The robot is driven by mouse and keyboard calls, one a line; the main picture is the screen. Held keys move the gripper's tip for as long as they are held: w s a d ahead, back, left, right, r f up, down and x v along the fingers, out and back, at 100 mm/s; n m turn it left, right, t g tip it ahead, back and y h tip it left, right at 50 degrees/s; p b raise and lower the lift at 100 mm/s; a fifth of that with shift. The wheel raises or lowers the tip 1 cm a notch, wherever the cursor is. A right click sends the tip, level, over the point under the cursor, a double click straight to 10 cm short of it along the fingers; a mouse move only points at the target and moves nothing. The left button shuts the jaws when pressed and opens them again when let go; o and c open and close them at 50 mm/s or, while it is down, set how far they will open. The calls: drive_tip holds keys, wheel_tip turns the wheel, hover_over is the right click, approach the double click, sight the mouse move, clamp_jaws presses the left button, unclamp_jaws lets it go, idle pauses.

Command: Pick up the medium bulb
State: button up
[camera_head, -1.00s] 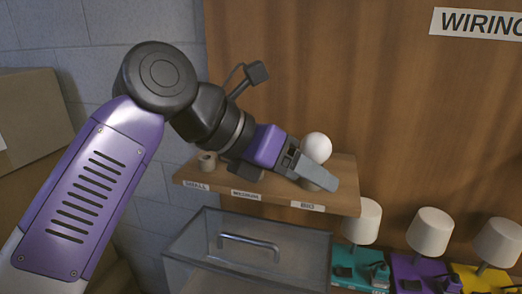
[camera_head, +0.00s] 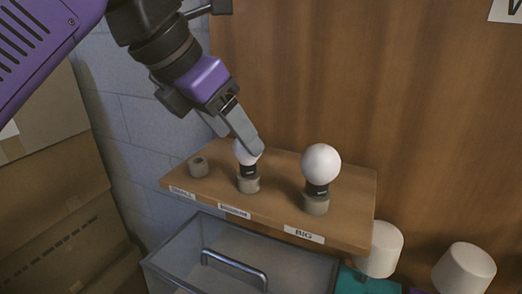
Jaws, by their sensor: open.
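The medium bulb (camera_head: 246,156) is white and round with a black base. It stands upright in a grey holder (camera_head: 248,184) behind the middle shelf label. My gripper (camera_head: 247,146) points down and to the right at the bulb, and one finger covers part of its top in the camera_head view. The gripper is open and I cannot tell whether it touches the bulb. The second finger is mostly hidden.
The big bulb (camera_head: 320,165) stands upright in its holder to the right on the wooden shelf (camera_head: 345,205). Below are a clear bin with a metal handle (camera_head: 235,268) and white lamps (camera_head: 466,268).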

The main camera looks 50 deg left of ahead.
sight(248, 162)
drive_tip(key=shift+p+x, duration=0.35)
drive_tip(key=shift+x, duration=1.2)
drive_tip(key=shift+p+x, duration=0.6)
drive_tip(key=shift+x, duration=1.8)
drive_tip(key=c, duration=1.2)
